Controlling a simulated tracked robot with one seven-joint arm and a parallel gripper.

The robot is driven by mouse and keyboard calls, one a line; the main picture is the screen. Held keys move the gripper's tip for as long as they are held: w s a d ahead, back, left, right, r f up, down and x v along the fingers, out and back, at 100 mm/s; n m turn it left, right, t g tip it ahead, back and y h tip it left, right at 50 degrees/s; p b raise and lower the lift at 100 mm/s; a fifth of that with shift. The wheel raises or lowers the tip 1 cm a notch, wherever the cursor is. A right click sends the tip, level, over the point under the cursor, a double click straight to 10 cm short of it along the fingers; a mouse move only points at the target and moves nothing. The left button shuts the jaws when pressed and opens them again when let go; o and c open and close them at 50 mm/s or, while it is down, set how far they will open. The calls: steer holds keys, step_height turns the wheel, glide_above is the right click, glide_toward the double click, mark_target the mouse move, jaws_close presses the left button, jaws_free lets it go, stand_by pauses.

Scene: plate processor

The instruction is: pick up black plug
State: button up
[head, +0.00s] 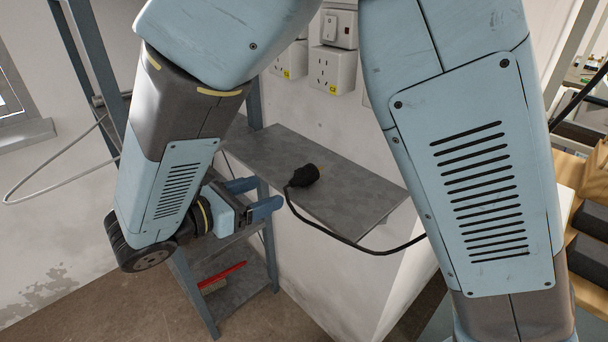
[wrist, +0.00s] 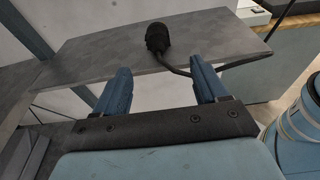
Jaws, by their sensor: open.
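The black plug (head: 305,175) lies on a grey shelf (head: 355,188) against the wall, with its black cable (head: 340,238) running over the shelf's front edge and off to the right. My gripper (head: 262,196) is open and empty, just left of the plug near the shelf's front edge. In the wrist view my gripper's two blue fingers (wrist: 161,75) are spread apart, pointing at the shelf. They are apart from the plug.
White wall sockets (head: 332,68) with switches are above the shelf. A blue-grey rack (head: 185,285) stands below left, with a red-handled brush (head: 220,278) on its lower shelf. A thin grey cable (head: 45,172) loops at the far left.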

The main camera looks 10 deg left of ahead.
mark_target(294, 178)
steer(key=x, duration=0.7)
steer(key=shift+w+f, duration=0.1)
steer(key=shift+x, duration=2.65)
steer(key=shift+w+a, duration=0.15)
steer(key=shift+c, duration=0.2)
steer(key=c, duration=1)
steer(key=shift+r, duration=0.25)
